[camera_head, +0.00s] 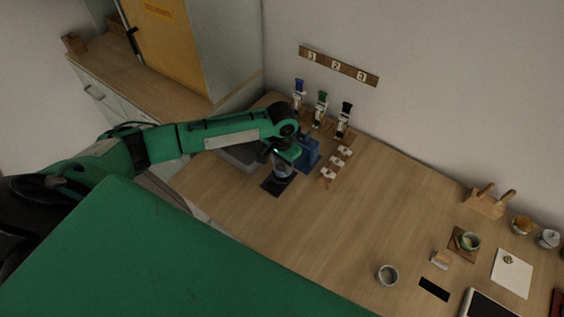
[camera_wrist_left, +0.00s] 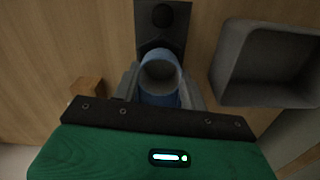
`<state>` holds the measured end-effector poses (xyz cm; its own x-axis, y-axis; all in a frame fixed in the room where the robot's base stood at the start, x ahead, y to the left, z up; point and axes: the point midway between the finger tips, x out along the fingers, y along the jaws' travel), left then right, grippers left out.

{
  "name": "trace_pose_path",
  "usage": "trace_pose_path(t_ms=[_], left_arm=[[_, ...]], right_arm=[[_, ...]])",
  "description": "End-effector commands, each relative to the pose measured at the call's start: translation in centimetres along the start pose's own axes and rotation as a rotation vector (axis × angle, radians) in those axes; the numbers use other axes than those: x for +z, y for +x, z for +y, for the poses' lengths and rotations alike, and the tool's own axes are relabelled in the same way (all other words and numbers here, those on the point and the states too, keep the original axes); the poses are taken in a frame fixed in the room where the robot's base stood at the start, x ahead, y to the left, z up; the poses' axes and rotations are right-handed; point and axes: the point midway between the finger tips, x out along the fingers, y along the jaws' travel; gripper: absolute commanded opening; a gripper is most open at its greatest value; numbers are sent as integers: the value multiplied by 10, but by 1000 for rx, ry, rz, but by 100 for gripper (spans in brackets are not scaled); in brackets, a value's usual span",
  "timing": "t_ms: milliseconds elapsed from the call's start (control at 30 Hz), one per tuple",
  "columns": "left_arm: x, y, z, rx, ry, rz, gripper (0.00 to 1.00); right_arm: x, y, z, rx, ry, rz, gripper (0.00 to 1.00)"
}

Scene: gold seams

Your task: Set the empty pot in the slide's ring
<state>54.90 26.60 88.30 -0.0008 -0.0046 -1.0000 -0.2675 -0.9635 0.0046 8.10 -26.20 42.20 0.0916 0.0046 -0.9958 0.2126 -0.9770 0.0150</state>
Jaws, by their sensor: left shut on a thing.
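My left gripper (camera_head: 284,160) reaches over the counter from the left, pointing down. It is shut on a blue-grey pot (camera_head: 282,171), a round cup with an open top. In the left wrist view, the pot (camera_wrist_left: 160,72) sits upright between the fingers of the gripper (camera_wrist_left: 160,92), and its inside looks empty. A dark plate (camera_head: 272,187) lies right by the pot; in the left wrist view it (camera_wrist_left: 148,38) carries a round black knob. I cannot make out the ring or whether the pot touches the plate. My right gripper is not in view.
A blue block (camera_head: 310,154) stands right beside the gripper, with a grey basin (camera_head: 245,153) behind the arm. Several small stands (camera_head: 320,108) line the wall. A grey cup (camera_head: 387,274) stands at the lower right. The middle counter is clear.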

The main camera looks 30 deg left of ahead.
Motion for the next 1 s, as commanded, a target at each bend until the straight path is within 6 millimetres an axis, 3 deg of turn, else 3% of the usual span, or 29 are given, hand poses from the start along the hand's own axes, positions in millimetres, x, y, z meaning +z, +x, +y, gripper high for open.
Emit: trace_pose_path(t_ms=[1000], left_arm=[[0,4,0,0,0,1,22]], right_arm=[[0,-8,2,2,-1,-1,40]])
